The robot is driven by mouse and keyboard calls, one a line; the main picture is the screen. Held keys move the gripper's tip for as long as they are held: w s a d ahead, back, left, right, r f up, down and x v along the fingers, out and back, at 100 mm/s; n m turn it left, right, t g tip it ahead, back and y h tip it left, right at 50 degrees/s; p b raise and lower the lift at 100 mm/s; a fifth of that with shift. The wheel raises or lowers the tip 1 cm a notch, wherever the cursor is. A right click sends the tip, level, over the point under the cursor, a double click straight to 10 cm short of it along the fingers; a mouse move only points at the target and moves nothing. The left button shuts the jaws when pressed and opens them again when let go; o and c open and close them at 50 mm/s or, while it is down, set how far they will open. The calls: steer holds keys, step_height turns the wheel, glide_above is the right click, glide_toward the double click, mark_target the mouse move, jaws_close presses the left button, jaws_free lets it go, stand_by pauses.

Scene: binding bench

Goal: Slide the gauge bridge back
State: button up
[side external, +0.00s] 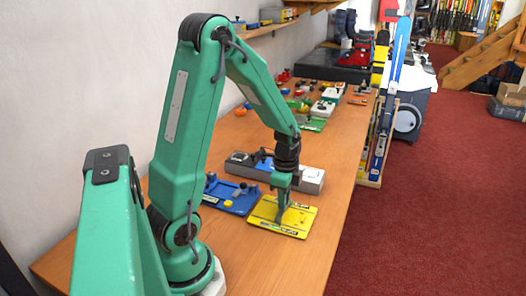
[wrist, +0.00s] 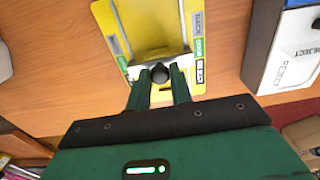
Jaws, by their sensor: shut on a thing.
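The yellow gauge plate (side external: 270,222) lies flat on the bench under my gripper (side external: 283,205). In the wrist view the plate (wrist: 150,15) carries two thin parallel rails and a strip of labels on its right, one green and one reading REJECT. The grey gauge bridge (wrist: 134,72) lies across the rails close to the plate's lower end in that view, its right end beside the lower labels. My gripper (wrist: 160,78) is shut on the bridge's dark round knob (wrist: 159,73). The fingers hide part of the bridge. In the side view the bridge is hardly visible.
A blue plate (side external: 232,197) lies just left of the yellow one. A long grey box (side external: 310,180) stands behind; a white REJECT label (wrist: 290,62) shows at right in the wrist view. Several small fixtures stand farther along the bench (side external: 255,270). The bench front is clear.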

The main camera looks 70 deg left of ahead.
steer(key=shift+s+a, duration=1.25)
steer(key=shift+a, duration=0.15)
steer(key=o, duration=0.4)
steer(key=shift+r, duration=0.1)
steer(key=shift+d+r, duration=0.1)
steer(key=shift+r, duration=2.85)
steer(key=shift+r, duration=0.1)
steer(key=shift+r, duration=1.9)
